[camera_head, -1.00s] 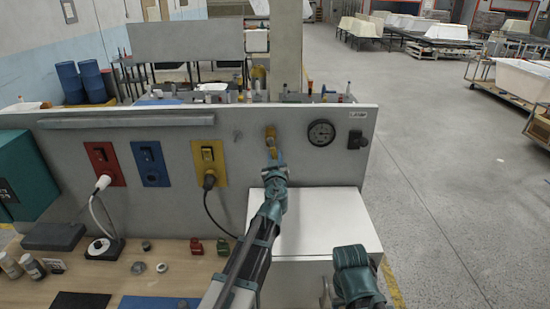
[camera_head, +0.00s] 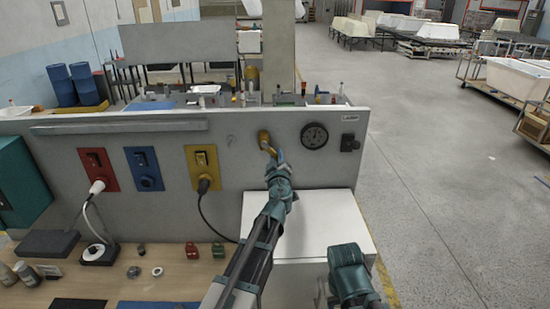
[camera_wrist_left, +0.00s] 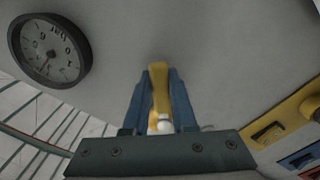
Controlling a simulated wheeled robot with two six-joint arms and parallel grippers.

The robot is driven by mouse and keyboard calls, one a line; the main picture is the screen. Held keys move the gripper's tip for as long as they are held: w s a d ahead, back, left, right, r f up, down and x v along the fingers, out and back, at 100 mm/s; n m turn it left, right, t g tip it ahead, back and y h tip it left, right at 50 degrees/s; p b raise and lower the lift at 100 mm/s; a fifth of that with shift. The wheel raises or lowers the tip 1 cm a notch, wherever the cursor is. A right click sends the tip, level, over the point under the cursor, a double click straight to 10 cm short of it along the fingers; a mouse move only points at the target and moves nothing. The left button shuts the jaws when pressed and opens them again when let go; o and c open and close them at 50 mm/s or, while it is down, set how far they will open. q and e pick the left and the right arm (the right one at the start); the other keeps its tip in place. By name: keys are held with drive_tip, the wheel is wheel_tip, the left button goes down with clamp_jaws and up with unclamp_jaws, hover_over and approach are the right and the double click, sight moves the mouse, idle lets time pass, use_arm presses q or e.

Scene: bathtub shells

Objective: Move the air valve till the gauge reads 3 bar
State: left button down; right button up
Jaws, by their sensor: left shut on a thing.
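The yellow air valve handle (camera_head: 264,138) is on the grey upright panel, left of the round dark-rimmed gauge (camera_head: 314,136). It slants, its lower end to the right. My left gripper (camera_head: 274,156) is at that lower end, shut on the handle. In the left wrist view the yellow handle (camera_wrist_left: 160,85) stands between the two blue fingers of my left gripper (camera_wrist_left: 157,100), and the gauge (camera_wrist_left: 48,50) is at upper left. The needle's reading is too small to tell. My right gripper (camera_head: 322,292) is low in the head view, away from the panel; its jaws are unclear.
Red (camera_head: 98,170), blue (camera_head: 145,168) and yellow (camera_head: 202,168) switch plates line the panel to the left. A black cable hangs from the yellow plate. Small parts lie on the wooden bench (camera_head: 190,275).

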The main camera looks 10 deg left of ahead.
idle(0.5)
use_arm(q)
drive_tip(key=c, duration=0.7)
unclamp_jaws()
drive_tip(key=v, duration=1.3)
drive_tip(key=shift+s+d+r, duration=0.1)
drive_tip(key=shift+s, duration=0.3)
